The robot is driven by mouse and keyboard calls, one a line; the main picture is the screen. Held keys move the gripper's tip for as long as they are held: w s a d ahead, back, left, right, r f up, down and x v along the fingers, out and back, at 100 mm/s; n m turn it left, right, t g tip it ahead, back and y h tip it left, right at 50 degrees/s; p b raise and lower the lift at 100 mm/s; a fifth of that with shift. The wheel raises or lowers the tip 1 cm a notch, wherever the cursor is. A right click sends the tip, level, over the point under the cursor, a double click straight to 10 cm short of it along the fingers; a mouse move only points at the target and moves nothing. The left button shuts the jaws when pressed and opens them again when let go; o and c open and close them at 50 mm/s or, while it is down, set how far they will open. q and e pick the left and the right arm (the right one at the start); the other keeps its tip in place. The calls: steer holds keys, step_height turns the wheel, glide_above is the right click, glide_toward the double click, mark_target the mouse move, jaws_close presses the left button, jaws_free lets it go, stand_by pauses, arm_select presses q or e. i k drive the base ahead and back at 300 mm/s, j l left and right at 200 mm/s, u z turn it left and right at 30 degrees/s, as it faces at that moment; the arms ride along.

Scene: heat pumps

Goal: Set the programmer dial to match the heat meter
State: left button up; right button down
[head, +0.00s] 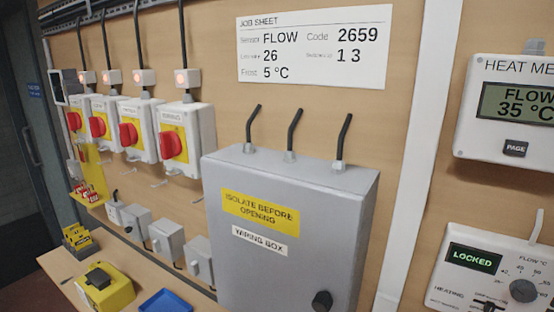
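The heat meter (516,108) is a white box on the wall at the right, cut by the picture edge. Its display (520,103) reads FLOW 35 °C, with a dark PAGE button (515,147) below. The white programmer (470,282) is below the meter, also cut off by the right and bottom edges. Its screen (473,258) reads LOCKED in green. Its dark round dial (523,290) sits under a FLOW °C scale; where it points is too small to tell. A small control (488,307) by the word HEATING is partly cut off. Neither gripper shows.
A job sheet (315,48) reads Sensor FLOW, Code 2659, Frost 5 °C. A grey wiring box (285,265) with a black knob (322,301) juts out left of the programmer. Several red-handled isolators (173,143) line the left wall above a shelf with a yellow block (105,288) and blue tray (165,302).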

mark_target(524, 291)
steer(key=z, duration=1.25)
